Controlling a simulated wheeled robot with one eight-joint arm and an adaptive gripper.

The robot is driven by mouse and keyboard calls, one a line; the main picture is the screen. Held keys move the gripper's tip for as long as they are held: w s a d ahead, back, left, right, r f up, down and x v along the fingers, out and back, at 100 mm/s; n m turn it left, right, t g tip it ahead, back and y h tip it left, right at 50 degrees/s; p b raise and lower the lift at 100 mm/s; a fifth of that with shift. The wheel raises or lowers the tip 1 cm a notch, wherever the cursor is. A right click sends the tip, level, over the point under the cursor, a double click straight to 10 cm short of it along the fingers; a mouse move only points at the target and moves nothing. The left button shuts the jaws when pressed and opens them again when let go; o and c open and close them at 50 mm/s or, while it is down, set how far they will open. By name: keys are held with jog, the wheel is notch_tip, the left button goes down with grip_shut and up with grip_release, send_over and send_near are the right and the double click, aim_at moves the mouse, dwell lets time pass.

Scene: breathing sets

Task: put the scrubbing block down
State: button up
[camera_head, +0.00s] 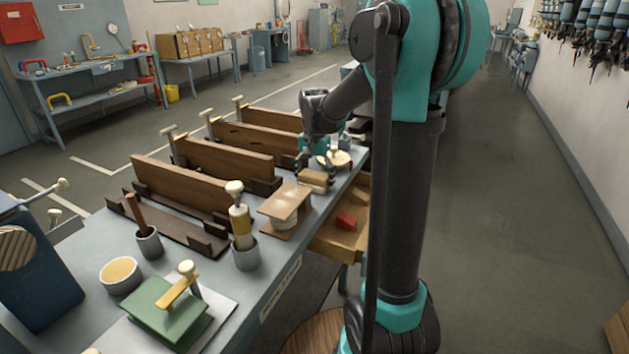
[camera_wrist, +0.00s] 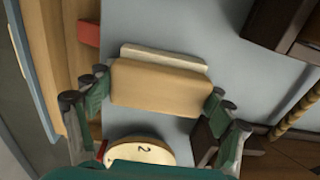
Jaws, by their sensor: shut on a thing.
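The scrubbing block (camera_head: 312,177) is a tan wooden block with a paler layer along one long side. My gripper (camera_head: 316,180) is shut on it, over the bench top near the bench's right edge. In the wrist view the block (camera_wrist: 160,84) lies crosswise between the green and dark fingers of my gripper (camera_wrist: 160,88). The pale layer (camera_wrist: 165,58) shows along its far side. I cannot tell whether its underside touches the bench.
A round pale disc (camera_wrist: 145,150) marked 2 sits close to the block. An open wooden drawer (camera_head: 340,242) below the bench edge holds a red block (camera_head: 346,220). Wooden boards in dark holders (camera_head: 264,186) stand left. A wooden stand (camera_head: 284,203) is nearer. Bare grey bench (camera_wrist: 185,22) shows beyond the block.

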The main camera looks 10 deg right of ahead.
aim_at(315, 174)
jog(key=shift+f, duration=0.15)
jog(key=o, duration=1.2)
notch_tip(315, 174, up, 12)
jog(key=shift+r, duration=0.2)
jog(key=shift+d, duration=0.1)
